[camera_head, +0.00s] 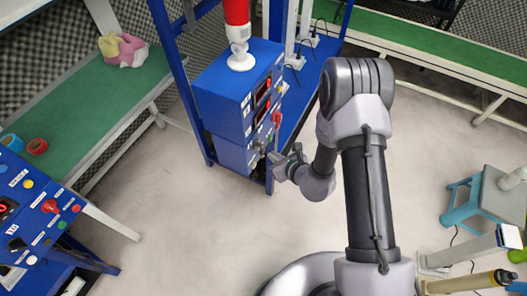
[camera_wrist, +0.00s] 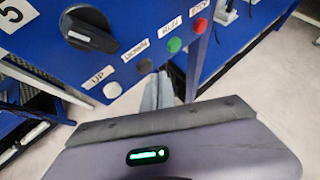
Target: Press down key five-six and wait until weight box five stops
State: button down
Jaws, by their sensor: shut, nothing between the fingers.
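A blue control box (camera_head: 238,88) with red displays stands in the middle of the head view. My gripper (camera_head: 272,160) is close to the lower front of this box. In the wrist view, a blue panel (camera_wrist: 125,50) has a black rotary knob (camera_wrist: 88,34), a white button (camera_wrist: 112,90) labelled UP, a dark button (camera_wrist: 145,66) labelled DOWN, a green button (camera_wrist: 174,44) and a red button (camera_wrist: 200,26). A label with a 5 (camera_wrist: 14,12) is at the left edge. My shut, empty gripper (camera_wrist: 162,80) appears just below the dark button; contact is unclear. I cannot identify key five-six or weight box five.
A second blue panel (camera_head: 38,205) with coloured buttons is at the left. A green-topped bench (camera_head: 80,105) holds tape rolls and a pink and yellow object (camera_head: 122,48). A blue stool (camera_head: 462,205) stands at the right. The floor (camera_head: 180,215) between is clear.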

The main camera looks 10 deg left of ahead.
jog(key=shift+a, duration=0.1)
dwell(0.7)
jog(key=shift+w+a, duration=0.15)
jog(key=shift+a, duration=0.2)
